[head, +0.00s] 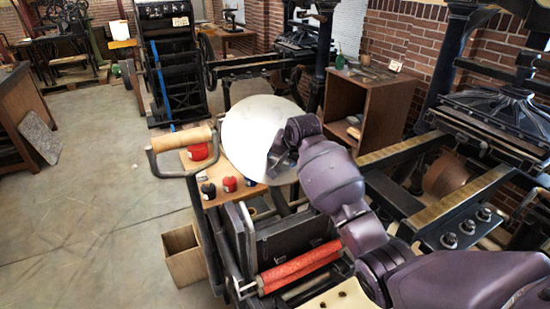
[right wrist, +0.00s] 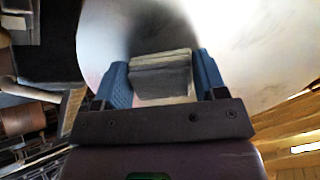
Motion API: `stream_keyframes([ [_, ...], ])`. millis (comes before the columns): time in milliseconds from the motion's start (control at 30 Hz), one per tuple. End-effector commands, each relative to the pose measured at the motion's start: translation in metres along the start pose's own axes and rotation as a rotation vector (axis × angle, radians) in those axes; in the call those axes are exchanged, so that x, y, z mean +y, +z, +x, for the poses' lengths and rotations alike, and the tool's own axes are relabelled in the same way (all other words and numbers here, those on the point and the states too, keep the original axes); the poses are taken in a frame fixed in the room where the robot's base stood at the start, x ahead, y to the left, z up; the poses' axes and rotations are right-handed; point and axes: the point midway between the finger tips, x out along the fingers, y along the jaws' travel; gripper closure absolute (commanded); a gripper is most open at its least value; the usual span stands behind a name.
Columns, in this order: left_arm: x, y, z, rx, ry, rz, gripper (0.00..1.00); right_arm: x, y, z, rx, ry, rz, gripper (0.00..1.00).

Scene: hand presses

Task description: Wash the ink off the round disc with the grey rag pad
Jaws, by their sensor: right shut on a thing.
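The round disc (head: 247,125) is a large pale plate, tilted, at the top of the press in the middle of the head view. It also fills much of the upper right wrist view (right wrist: 260,50). My right gripper (right wrist: 161,78) is shut on the grey rag pad (right wrist: 160,68), held between its blue fingers close over the disc. Whether the pad touches the disc I cannot tell. The disc looks mostly pale; a dark patch beyond the pad may be shadow or ink. In the head view my right arm hides the disc's lower right edge. My left gripper is out of view.
Red and black ink tins (head: 209,190) stand on a wooden board left of the disc. A wooden-handled lever (head: 180,140) sticks out left. Red rollers (head: 298,266) lie below. A wooden bin (head: 184,256) stands on the floor. A brown cabinet (head: 370,105) stands behind.

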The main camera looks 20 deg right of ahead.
Motion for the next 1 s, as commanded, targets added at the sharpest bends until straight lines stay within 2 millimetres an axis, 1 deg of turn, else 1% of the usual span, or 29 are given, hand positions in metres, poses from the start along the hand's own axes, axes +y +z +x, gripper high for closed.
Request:
stream_keyframes([
  [33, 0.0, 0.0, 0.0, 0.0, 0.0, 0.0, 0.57, 0.005, -0.004, 0.0, 0.0, 0.002, 0.002, 0.54],
  [200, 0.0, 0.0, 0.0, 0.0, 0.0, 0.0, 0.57, 0.017, -0.015, -0.002, 0.0, 0.001, 0.001, 0.54],
  [467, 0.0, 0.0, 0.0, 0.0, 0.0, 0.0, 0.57, 0.024, -0.023, -0.002, 0.0, 0.0, 0.001, 0.54],
  [900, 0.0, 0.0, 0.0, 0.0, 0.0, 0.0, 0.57, 0.055, -0.054, -0.001, 0.001, 0.0, 0.001, 0.54],
  [1000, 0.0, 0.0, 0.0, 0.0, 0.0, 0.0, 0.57, 0.058, -0.057, 0.0, 0.0, -0.001, 0.0, 0.54],
])
